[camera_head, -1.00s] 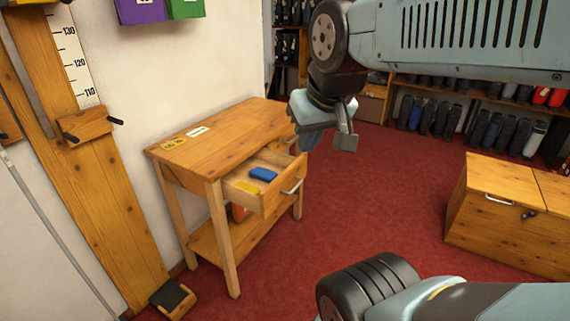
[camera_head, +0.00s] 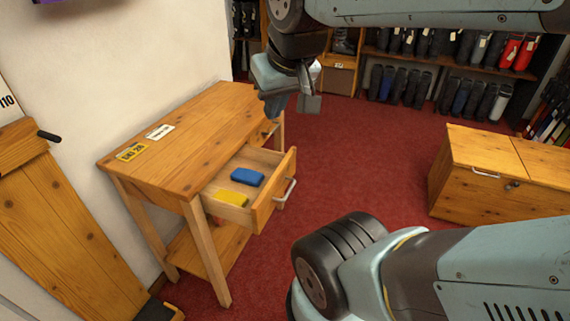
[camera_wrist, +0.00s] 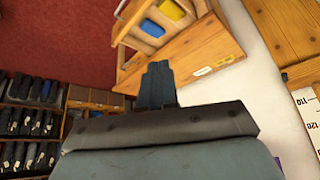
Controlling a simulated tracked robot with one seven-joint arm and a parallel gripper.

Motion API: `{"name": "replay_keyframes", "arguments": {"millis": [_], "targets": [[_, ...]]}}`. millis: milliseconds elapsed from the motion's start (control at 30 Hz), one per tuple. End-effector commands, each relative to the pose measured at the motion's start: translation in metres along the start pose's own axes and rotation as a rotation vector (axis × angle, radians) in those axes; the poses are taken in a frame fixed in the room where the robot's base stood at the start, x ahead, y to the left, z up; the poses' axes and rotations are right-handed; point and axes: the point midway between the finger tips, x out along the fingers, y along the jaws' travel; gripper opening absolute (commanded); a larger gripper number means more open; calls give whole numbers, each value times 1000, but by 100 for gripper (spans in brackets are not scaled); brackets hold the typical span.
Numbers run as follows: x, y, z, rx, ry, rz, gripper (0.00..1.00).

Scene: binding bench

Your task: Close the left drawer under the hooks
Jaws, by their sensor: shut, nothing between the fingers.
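The open left drawer (camera_head: 273,195) sticks out of the front of a wooden table (camera_head: 185,140), with a silver handle (camera_head: 287,190) on its front. A blue block (camera_head: 247,177) and a yellow block (camera_head: 231,198) lie in it. The drawer also shows in the wrist view (camera_wrist: 128,22), at the top. My gripper (camera_head: 291,104) is shut and empty, above and beyond the drawer in the head view, apart from it. In the wrist view its fingers (camera_wrist: 157,75) are together, in front of the table. No hooks are clearly in view.
A wooden chest (camera_head: 480,190) stands to the right on red carpet (camera_head: 350,165). Shelves of boots (camera_head: 430,85) line the back. A wooden measuring board (camera_head: 65,220) leans at the left wall. Carpet in front of the drawer is clear.

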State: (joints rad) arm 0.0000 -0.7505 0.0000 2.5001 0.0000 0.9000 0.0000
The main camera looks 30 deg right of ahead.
Motion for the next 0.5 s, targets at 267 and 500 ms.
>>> {"name": "replay_keyframes", "arguments": {"millis": [267, 500], "targets": [[14, 6, -6, 60, -69, -9, 0], [56, 19, -19, 244, -247, -51, 0]]}}
